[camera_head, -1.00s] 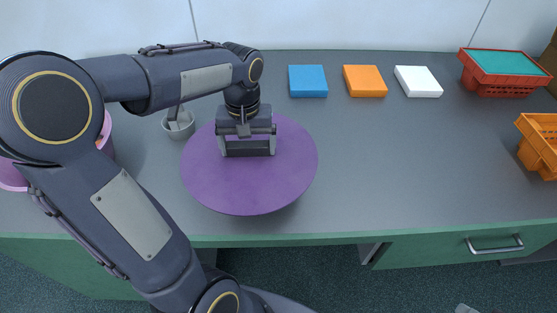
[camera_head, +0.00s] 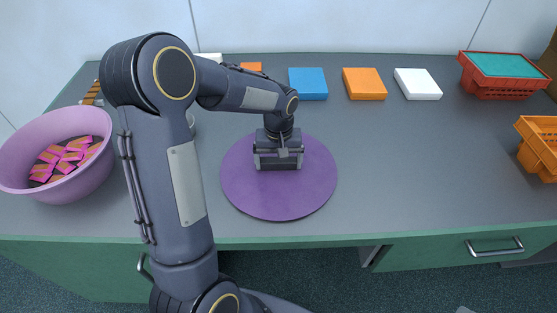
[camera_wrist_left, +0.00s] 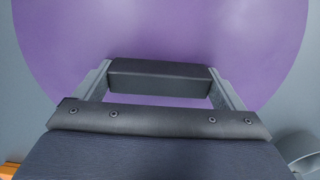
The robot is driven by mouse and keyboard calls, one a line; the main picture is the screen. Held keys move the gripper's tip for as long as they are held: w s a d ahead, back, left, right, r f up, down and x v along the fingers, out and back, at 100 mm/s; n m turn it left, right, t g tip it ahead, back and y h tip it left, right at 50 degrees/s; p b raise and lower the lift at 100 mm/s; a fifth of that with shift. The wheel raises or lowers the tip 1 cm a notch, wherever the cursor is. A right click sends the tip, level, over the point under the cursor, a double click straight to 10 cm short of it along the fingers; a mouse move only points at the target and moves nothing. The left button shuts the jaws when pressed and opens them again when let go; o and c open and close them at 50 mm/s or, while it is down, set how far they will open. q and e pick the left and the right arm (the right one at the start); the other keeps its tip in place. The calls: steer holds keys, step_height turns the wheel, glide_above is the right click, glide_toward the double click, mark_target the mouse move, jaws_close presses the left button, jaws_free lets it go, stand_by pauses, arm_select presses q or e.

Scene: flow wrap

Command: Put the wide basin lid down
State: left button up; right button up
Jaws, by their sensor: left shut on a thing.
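The wide basin lid (camera_head: 280,201) is a flat purple disc low over the grey table, close to its front edge. I cannot tell for sure whether it touches the table. My left gripper (camera_head: 278,163) is above the lid's middle, shut on its dark bar handle. In the left wrist view the handle (camera_wrist_left: 160,78) sits between the fingers, with the purple lid (camera_wrist_left: 160,30) behind it. The wide basin (camera_head: 96,176) is a light purple bowl at the left with several pink pieces in it. My right gripper is not in view.
A blue box (camera_head: 307,84), an orange box (camera_head: 364,84) and a white box (camera_head: 417,84) line the back. A red crate with a teal top (camera_head: 503,88) and an orange basket (camera_head: 543,150) stand right. The table right of the lid is clear.

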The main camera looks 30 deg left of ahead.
arm_select(q)
steer(key=shift+f, duration=0.2)
steer(key=o, duration=0.7)
steer(key=shift+o, duration=0.2)
steer(key=shift+r, duration=0.1)
